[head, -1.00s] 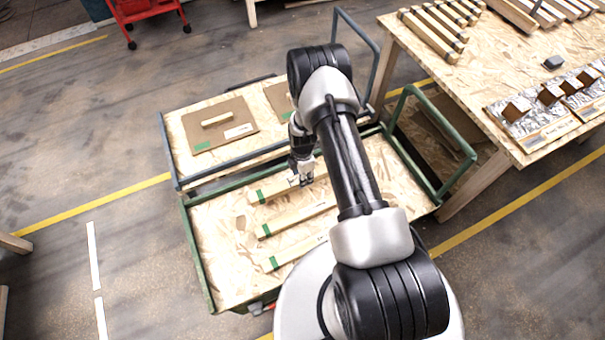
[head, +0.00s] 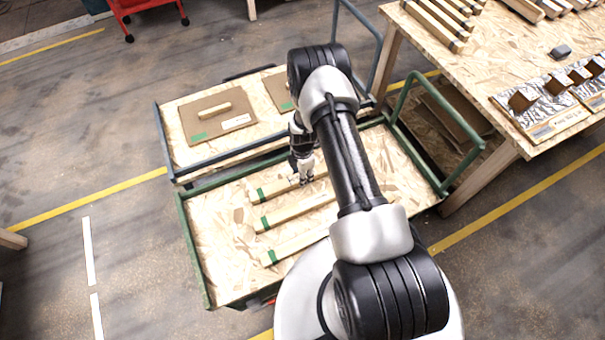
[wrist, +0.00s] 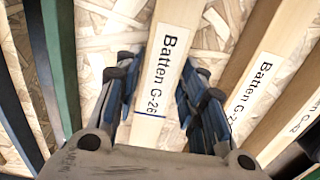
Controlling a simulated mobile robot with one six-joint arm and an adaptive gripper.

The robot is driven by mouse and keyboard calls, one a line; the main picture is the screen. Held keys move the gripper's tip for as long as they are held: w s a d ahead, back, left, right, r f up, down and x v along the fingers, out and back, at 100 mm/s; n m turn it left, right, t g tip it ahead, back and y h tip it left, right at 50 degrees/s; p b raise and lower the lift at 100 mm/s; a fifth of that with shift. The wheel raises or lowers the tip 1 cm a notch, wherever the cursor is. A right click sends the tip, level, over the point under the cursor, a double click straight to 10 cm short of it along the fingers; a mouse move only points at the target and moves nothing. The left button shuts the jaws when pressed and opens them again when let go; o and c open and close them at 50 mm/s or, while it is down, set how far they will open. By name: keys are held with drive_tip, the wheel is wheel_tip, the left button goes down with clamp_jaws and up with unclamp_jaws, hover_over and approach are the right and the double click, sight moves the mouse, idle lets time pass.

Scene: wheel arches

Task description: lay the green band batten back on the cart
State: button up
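My gripper (head: 304,180) is at the upper of three green-banded wooden battens on the front cart. That batten (head: 279,187) lies level over the cart's chipboard deck (head: 212,232), its green end to the left. In the wrist view it carries the label "Batten G-26" (wrist: 165,75) and runs between my fingers (wrist: 163,85), one along each side.
Two more green-banded battens lie beside it, a middle one (head: 290,211) and a lower one (head: 292,245). A green rail (head: 440,180) stands at the cart's right end. A blue-framed cart (head: 165,142) with brown panels is behind. A workbench (head: 475,75) is at the right.

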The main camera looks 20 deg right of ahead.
drive_tip(key=o, duration=0.4)
drive_tip(key=shift+c, duration=0.2)
wheel_tip(320, 180, up, 12)
idle(0.4)
idle(0.3)
